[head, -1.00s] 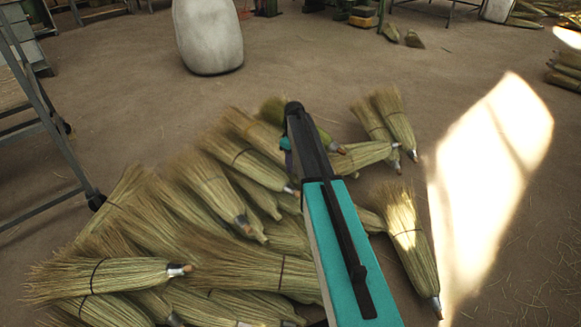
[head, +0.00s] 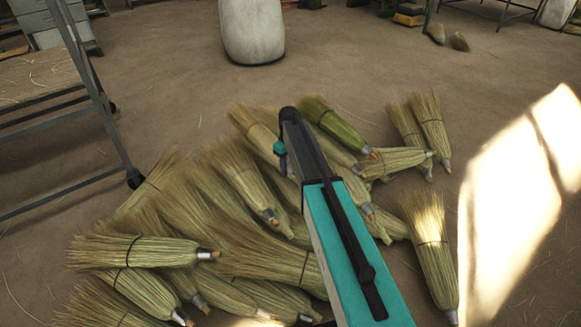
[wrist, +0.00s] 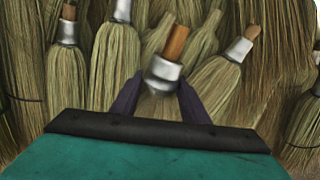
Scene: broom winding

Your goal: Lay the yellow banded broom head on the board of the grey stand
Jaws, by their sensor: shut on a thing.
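In the wrist view, my gripper (wrist: 161,86) has its two dark purple fingers shut on a broom head (wrist: 163,73) at its silver collar. The brown handle stub points away from me, and the bristles are hidden by my gripper, so I cannot see a yellow band. The grey stand (head: 103,115) at the left has a metal frame and a straw-littered board (head: 40,82).
A pile of straw broom heads (head: 240,245) with dark bands spreads below and around my arm. A greenish broom head (head: 335,122) lies right of the arm. A pale sack (head: 252,30) stands at the back. The floor between sack and pile is clear.

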